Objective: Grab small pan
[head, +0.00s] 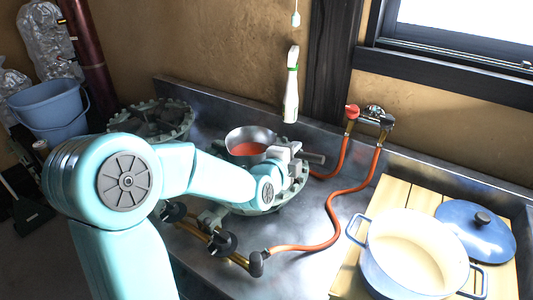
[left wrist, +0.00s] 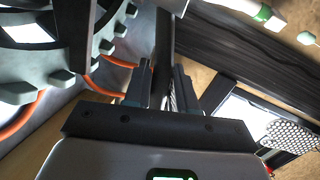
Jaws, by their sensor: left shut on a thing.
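The small pan (head: 250,137) is a grey metal pan with reddish contents, at the right-hand burner (head: 262,205) of the stove. I cannot tell whether it rests on the burner or is held just above it. My left gripper (head: 293,156) is shut on its handle, whose end (head: 316,158) sticks out to the right. In the left wrist view the dark handle (left wrist: 165,45) runs between the two fingers of the gripper (left wrist: 160,88). My arm hides part of the burner. My right gripper is not in view.
A second burner (head: 150,118) is at the left. Orange hoses (head: 336,200) run from the wall taps (head: 370,115) across the metal counter. A blue pot (head: 408,252) and its lid (head: 476,230) are on wooden boards at the right. A white bottle (head: 291,90) hangs above the counter.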

